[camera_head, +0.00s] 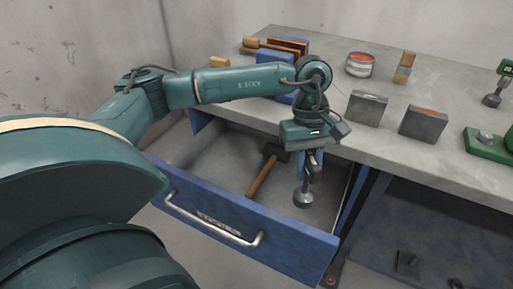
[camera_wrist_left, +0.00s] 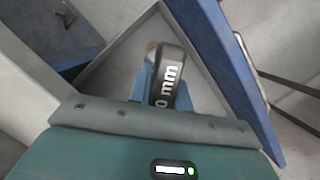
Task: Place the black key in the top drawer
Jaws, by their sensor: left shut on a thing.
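My left gripper (camera_head: 308,165) is shut on the black key (camera_wrist_left: 168,78), which shows "0 mm" lettering in the left wrist view. In the head view the key (camera_head: 304,196) hangs down from the fingers, with a rounded grey end at the bottom. The top drawer (camera_head: 240,222) is pulled out, blue-fronted with a metal handle. The gripper and key are over the drawer's right part. I cannot tell how far the key is above the drawer floor. My right gripper is not in view.
A hammer (camera_head: 264,174) with a wooden handle lies in the drawer. The grey worktop (camera_head: 385,142) carries a round tin (camera_head: 360,64), two dark blocks (camera_head: 424,123), a brush-like wooden piece (camera_head: 404,67) and a green tool (camera_head: 488,144). The drawer floor left of the hammer is clear.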

